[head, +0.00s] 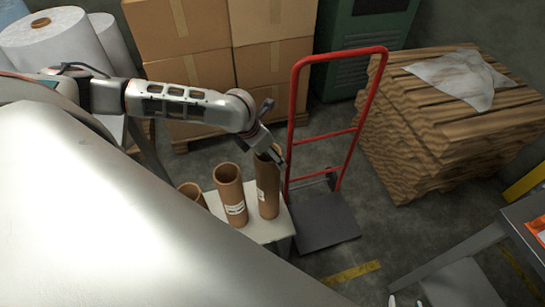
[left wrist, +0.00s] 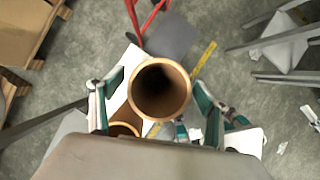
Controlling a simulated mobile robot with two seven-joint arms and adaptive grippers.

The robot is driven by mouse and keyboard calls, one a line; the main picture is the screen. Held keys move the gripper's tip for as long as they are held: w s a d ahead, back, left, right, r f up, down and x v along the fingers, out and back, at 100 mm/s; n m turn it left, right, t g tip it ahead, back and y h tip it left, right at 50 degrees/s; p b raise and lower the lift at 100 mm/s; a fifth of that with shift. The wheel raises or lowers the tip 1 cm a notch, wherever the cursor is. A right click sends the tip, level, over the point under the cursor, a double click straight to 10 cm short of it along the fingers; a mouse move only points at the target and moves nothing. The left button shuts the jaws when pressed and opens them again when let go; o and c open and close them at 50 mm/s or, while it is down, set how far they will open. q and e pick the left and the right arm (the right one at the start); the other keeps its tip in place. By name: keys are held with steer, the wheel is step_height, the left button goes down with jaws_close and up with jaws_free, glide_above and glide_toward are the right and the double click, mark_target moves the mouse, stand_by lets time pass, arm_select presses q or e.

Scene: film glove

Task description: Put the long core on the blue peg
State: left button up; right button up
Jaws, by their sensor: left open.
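The long core (head: 268,188), a brown cardboard tube with a white label, stands upright on a small pale table (head: 268,228). It is the tallest of three tubes there. My left gripper (head: 270,153) is at its top; in the left wrist view the open fingers (left wrist: 157,92) lie on both sides of the tube's round mouth (left wrist: 160,66). I cannot tell whether they touch it. A middle-height core (head: 231,195) and a shorter core (head: 193,193) stand to its left. My right gripper (head: 405,301) barely shows at the bottom edge. I see no blue peg.
A red hand truck (head: 354,130) stands just behind and right of the small table. Stacked cartons (head: 180,40) and a pallet of brown corrugated stock (head: 430,135) are behind. A metal table (head: 525,215) with an orange item (head: 538,232) is at the right edge.

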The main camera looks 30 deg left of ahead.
arm_select(q)
steer(key=d+v, duration=0.1)
steer(key=v, duration=0.6)
steer(key=shift+a+r, duration=0.25)
steer(key=shift+a, duration=0.25)
steer(key=shift+s, duration=0.15)
